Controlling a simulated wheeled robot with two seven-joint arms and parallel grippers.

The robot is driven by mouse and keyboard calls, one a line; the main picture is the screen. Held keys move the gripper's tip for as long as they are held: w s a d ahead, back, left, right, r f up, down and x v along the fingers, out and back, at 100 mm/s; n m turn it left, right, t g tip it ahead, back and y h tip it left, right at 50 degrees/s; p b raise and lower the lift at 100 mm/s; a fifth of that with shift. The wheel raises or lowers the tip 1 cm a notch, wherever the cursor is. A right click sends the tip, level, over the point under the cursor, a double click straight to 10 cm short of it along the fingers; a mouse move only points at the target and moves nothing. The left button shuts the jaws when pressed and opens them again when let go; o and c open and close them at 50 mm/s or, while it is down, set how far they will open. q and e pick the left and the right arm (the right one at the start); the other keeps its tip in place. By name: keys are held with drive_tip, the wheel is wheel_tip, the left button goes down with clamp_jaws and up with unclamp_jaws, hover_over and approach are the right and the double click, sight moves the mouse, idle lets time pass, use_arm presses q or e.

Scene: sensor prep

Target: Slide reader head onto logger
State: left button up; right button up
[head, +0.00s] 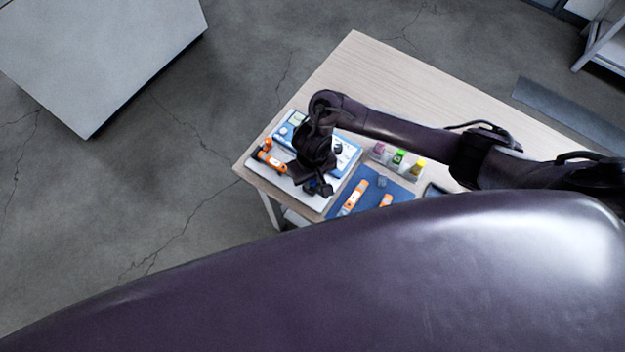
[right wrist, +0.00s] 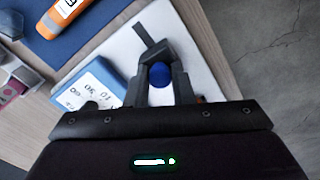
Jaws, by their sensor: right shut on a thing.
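My right gripper (head: 318,187) is over the front part of a white tray (head: 312,201). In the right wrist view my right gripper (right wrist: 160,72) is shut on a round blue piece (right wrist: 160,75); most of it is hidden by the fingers. I cannot tell if this is the reader head. I cannot tell which one is the logger. My left gripper is not in view.
A blue mat (head: 371,183) beside the tray holds an orange and white device (head: 353,197) and another orange piece (head: 386,200). A rack with coloured bottles (head: 399,158) stands behind it. The wooden table (head: 385,80) is clear at the back. My own arm covers the foreground.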

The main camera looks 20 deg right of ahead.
drive_tip(key=shift+w, duration=0.1)
drive_tip(key=shift+w+a, duration=0.5)
drive_tip(key=shift+w, duration=0.15)
drive_tip(key=shift+w+a, duration=0.2)
drive_tip(key=shift+w, duration=0.1)
drive_tip(key=shift+w+a, duration=1.2)
drive_tip(key=shift+w, duration=0.3)
idle(0.6)
drive_tip(key=o, duration=0.7)
